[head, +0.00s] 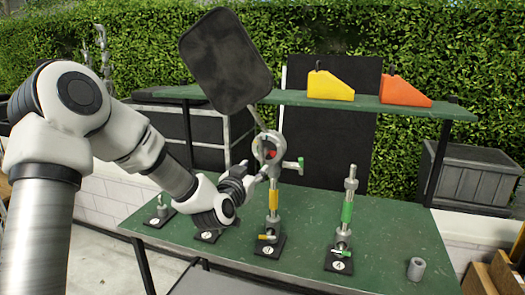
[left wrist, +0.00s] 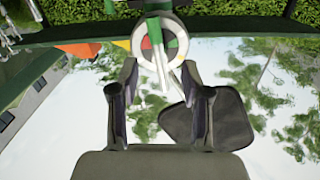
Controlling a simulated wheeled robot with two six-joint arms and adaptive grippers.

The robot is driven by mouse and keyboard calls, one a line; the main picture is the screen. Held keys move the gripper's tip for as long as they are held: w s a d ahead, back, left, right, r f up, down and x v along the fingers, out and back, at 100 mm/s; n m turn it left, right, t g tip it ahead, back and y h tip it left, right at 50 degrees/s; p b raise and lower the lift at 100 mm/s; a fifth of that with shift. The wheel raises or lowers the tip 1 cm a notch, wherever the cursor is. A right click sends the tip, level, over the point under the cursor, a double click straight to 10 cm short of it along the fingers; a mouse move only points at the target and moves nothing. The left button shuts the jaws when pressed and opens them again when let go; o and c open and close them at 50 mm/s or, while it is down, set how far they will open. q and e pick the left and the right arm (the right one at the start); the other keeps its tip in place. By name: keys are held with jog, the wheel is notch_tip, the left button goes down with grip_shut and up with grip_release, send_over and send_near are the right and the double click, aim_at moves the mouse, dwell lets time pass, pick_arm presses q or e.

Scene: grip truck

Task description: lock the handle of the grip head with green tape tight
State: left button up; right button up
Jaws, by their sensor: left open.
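In the head view a round grey grip head (head: 268,148) with a red spot stands on a post with yellow tape (head: 272,200). A green-marked T-handle (head: 293,165) sticks out of its right side. My left gripper (head: 250,176) is open just left of the grip head and partly overlaps it. In the left wrist view the grip head (left wrist: 172,45) shows beyond my open left gripper (left wrist: 159,75), with green, red and yellow marks. A green-marked handle (left wrist: 155,32) lies in front of the disc. Nothing is between the fingers. My right gripper is out of view.
A black flag panel (head: 227,60) rises on a rod from the grip head. A post with green tape (head: 347,212) stands at right on the green table (head: 395,225), near a grey cylinder (head: 416,268). Yellow (head: 330,86) and orange (head: 405,91) wedges sit on the shelf.

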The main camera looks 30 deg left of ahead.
aim_at(261, 156)
pick_arm(q)
jog(key=shift+w+a+r, duration=0.1)
jog(key=shift+w+r, duration=0.1)
jog(key=shift+r, duration=0.3)
jog(key=shift+w+r, duration=0.15)
jog(key=shift+r, duration=0.35)
jog(key=p+x, duration=0.2)
jog(key=x, duration=0.4)
jog(key=shift+w+f+p, duration=0.1)
jog(key=shift+w+p, duration=0.15)
jog(key=shift+p, duration=0.15)
jog(key=shift+w, duration=0.3)
jog(key=shift+f, duration=0.1)
jog(key=shift+c, duration=0.3)
grip_shut()
